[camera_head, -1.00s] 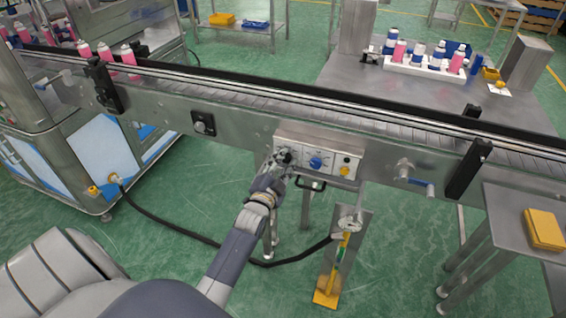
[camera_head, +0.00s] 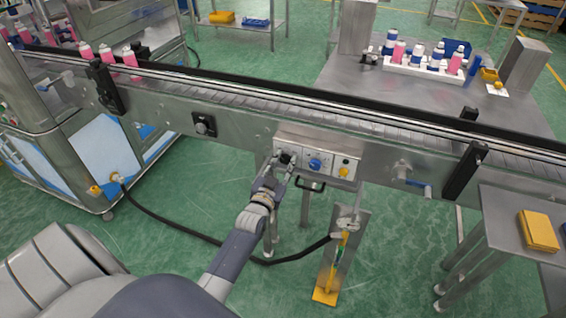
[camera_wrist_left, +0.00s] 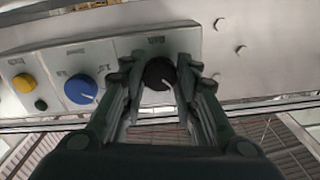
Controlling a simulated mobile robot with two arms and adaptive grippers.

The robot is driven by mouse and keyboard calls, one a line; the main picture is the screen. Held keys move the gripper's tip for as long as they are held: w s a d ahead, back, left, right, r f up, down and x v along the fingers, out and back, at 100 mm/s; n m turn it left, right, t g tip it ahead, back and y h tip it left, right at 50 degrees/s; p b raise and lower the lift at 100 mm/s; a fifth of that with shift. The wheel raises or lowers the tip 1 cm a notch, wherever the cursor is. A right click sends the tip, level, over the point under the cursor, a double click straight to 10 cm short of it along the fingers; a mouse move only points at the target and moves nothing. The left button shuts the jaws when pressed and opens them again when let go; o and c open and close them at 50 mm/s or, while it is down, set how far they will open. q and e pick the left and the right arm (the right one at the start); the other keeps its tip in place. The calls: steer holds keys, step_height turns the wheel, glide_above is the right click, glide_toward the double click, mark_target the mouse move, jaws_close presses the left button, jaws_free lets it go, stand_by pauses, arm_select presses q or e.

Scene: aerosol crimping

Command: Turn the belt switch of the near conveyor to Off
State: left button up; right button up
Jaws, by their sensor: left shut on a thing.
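The near conveyor (camera_head: 240,130) has a grey control box (camera_head: 322,143) on its front side. The box carries a black knob (camera_wrist_left: 158,73), a blue knob (camera_head: 315,164) and a yellow button (camera_head: 343,171). The blue knob (camera_wrist_left: 80,88) and yellow button (camera_wrist_left: 23,83) also show in the left wrist view. My left gripper (camera_wrist_left: 158,85) is shut on the black knob, one finger on each side. The panel labels are too small to read. My right gripper is out of view.
A black handle (camera_head: 311,186) sits under the box. A small black-fronted unit (camera_head: 204,124) is on the conveyor side to the left. A stand with a yellow foot (camera_head: 325,297) and a black hose (camera_head: 190,233) are below. A side table (camera_head: 500,215) is at right.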

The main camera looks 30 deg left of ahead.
arm_select(q)
steer(key=shift+n, duration=0.8)
steer(key=o, duration=1.1)
steer(key=shift+c, duration=0.2)
steer(key=v, duration=1.2)
steer(key=shift+d, duration=0.1)
